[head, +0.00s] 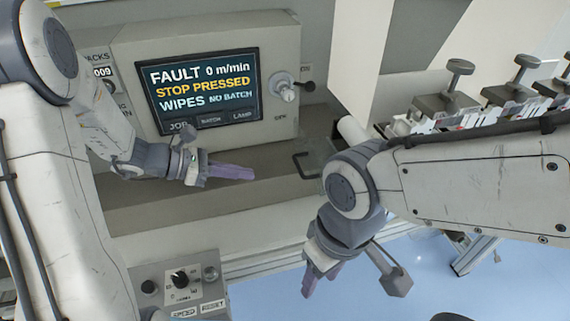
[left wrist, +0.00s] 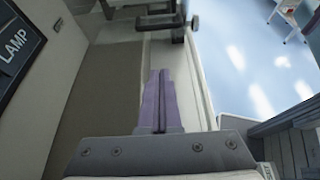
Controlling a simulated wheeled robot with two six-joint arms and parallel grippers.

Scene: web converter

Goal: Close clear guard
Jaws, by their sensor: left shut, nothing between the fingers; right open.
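The clear guard (head: 318,150) is a faint see-through panel right of the display console in the head view, partly hidden behind my right arm. A dark bracket-shaped handle (head: 301,167) shows at its left edge. A dark handle (left wrist: 160,20) also shows at the top of the left wrist view. My left gripper (head: 250,173) is shut and empty, its purple fingers pointing toward the handle with a gap between. The shut fingers also show in the left wrist view (left wrist: 160,82). My right gripper (head: 320,284) is open and empty, low in front of the machine.
The console screen (head: 203,88) reads FAULT and STOP PRESSED. A knob (head: 284,87) sits beside it. A lower control panel (head: 182,287) carries a selector. Clamps with T-handles (head: 456,76) stand at right. A ledge (head: 180,215) runs below the console.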

